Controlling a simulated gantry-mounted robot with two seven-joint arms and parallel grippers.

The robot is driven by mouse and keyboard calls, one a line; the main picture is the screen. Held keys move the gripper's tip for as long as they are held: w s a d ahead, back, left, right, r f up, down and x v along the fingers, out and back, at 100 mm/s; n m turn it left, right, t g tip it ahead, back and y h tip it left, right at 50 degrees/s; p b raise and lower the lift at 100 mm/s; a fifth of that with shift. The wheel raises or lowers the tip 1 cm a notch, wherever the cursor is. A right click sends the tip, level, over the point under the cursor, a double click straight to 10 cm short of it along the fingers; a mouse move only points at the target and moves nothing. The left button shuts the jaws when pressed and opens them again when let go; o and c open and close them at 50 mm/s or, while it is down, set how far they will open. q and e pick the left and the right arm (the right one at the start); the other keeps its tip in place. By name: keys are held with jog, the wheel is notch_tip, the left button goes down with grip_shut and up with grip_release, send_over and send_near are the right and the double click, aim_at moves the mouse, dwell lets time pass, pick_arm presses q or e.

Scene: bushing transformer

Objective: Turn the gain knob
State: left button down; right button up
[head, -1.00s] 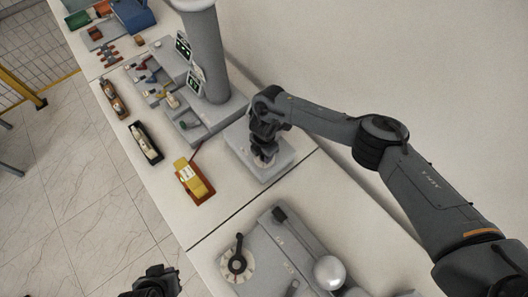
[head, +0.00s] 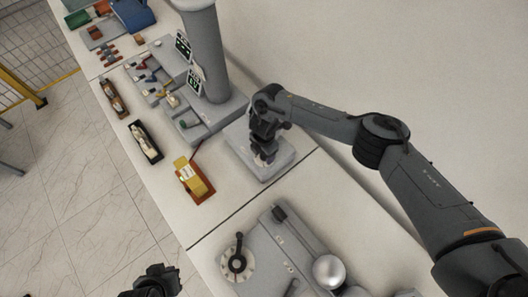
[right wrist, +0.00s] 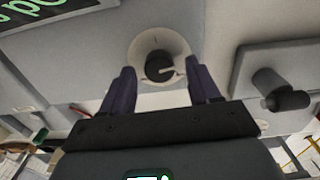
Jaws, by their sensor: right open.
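The knob (right wrist: 159,67) is black and round with a light pointer mark, on a pale round dial (right wrist: 150,42). In the right wrist view it sits between the two dark fingers of my right gripper (right wrist: 162,75). The gripper is open, with a gap showing on each side of the knob. In the head view my right gripper (head: 262,153) points down over a grey box (head: 273,172) and hides most of the dial. My left gripper (head: 153,284) is at the bottom edge, away from the bench; its fingers are unclear.
A grey column (head: 206,60) with green displays stands behind the box. A grey panel with a dial lever (head: 237,264) and a metal ball (head: 329,271) lies nearer. A yellow device (head: 194,180) is left of the box. A dark lever (right wrist: 280,95) protrudes beside the right gripper.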

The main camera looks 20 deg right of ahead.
notch_tip(320, 180, up, 10)
jog(key=p, duration=0.1)
jog(key=shift+r, duration=0.25)
dwell(0.4)
